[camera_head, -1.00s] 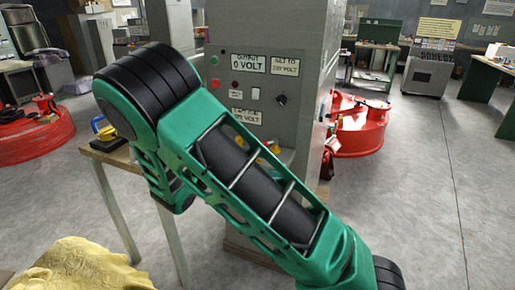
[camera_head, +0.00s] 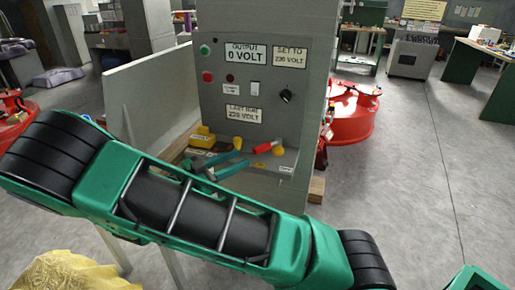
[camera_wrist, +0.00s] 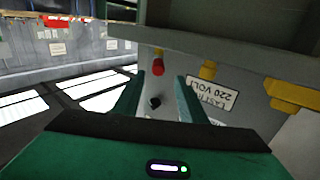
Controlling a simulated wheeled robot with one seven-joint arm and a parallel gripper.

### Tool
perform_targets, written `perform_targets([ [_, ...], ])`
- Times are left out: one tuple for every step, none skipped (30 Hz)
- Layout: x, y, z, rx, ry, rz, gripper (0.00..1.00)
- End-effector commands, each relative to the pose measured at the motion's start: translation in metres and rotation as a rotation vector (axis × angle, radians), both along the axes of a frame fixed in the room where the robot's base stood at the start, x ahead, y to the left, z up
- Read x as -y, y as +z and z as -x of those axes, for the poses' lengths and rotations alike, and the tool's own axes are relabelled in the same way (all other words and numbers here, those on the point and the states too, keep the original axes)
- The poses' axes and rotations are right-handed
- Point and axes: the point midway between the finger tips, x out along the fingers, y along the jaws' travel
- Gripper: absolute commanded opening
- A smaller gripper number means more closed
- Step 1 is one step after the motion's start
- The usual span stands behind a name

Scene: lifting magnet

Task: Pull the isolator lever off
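The grey control cabinet (camera_head: 228,90) faces me, with a front panel and a low shelf. A red handle (camera_head: 264,148) shows at the shelf and in the wrist view (camera_wrist: 158,67). I cannot tell if it is the isolator lever. A black rotary knob (camera_head: 286,96) is on the panel's right side and shows in the wrist view (camera_wrist: 154,102). My gripper (camera_head: 240,162) is over the shelf, its green fingers pointing towards the red handle. In the wrist view its fingers (camera_wrist: 158,98) are spread and empty, with the knob seen between them.
Yellow items (camera_head: 201,137) sit on the shelf at left. The panel carries a red button (camera_head: 207,77), a green button (camera_head: 205,50) and labels. A red round machine (camera_head: 352,120) stands behind the cabinet at right. A yellow cloth (camera_head: 70,272) is at lower left. The right floor is clear.

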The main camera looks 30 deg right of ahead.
Motion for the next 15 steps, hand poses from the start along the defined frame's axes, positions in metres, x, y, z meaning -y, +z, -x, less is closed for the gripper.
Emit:
perform_targets([
  [0.013,0.000,0.001,-0.002,-0.009,0.000,0.38],
  [0.020,0.000,0.001,-0.003,-0.013,0.000,0.38],
  [0.029,0.001,0.001,-0.002,-0.016,0.001,0.38],
  [0.035,0.000,0.000,-0.002,-0.017,0.000,0.38],
  [0.042,0.000,0.000,-0.003,-0.019,0.000,0.38],
  [0.050,0.000,0.000,-0.003,-0.020,0.000,0.38],
  [0.056,0.000,0.000,-0.002,-0.021,-0.001,0.38],
  [0.061,0.000,0.000,-0.002,-0.022,-0.001,0.38],
  [0.069,0.000,-0.001,-0.003,-0.022,-0.001,0.38],
  [0.074,0.000,0.000,-0.003,-0.023,0.000,0.38],
  [0.078,0.000,-0.001,-0.002,-0.023,0.000,0.38],
  [0.085,0.000,-0.001,-0.002,-0.024,-0.001,0.38],
  [0.089,0.000,-0.001,-0.002,-0.024,-0.001,0.38],
  [0.092,0.000,-0.002,-0.002,-0.023,-0.002,0.38],
  [0.096,0.000,-0.002,-0.002,-0.022,-0.002,0.38],
])
